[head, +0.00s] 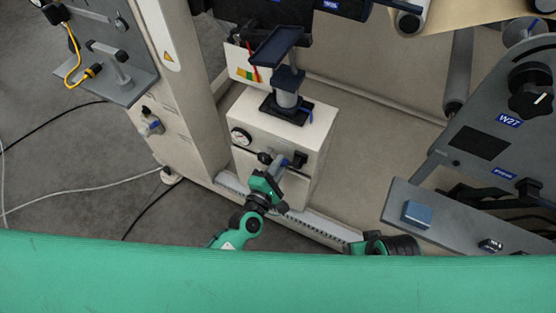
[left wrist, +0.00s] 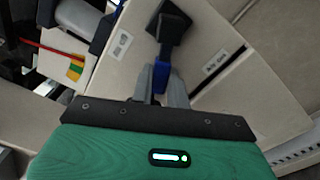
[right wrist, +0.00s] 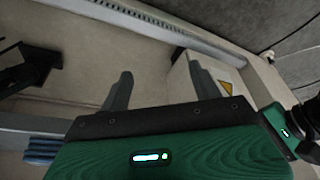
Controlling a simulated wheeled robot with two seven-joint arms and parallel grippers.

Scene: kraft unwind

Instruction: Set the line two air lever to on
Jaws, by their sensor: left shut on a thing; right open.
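The air lever is a blue handle on a black mount (head: 299,158), on the front of a white cabinet (head: 250,112). My left gripper (head: 279,166) is at this front, with its arm reaching up from below. In the left wrist view its two grey fingers are shut on the blue handle (left wrist: 161,76), just below the black mount (left wrist: 170,30).
A round gauge (head: 240,137) sits on the cabinet front, left of the lever. A black stand (head: 287,103) rises from the cabinet top. A grey panel (head: 460,215) with a blue block (head: 417,214) is at the right. Cables cross the floor at the left.

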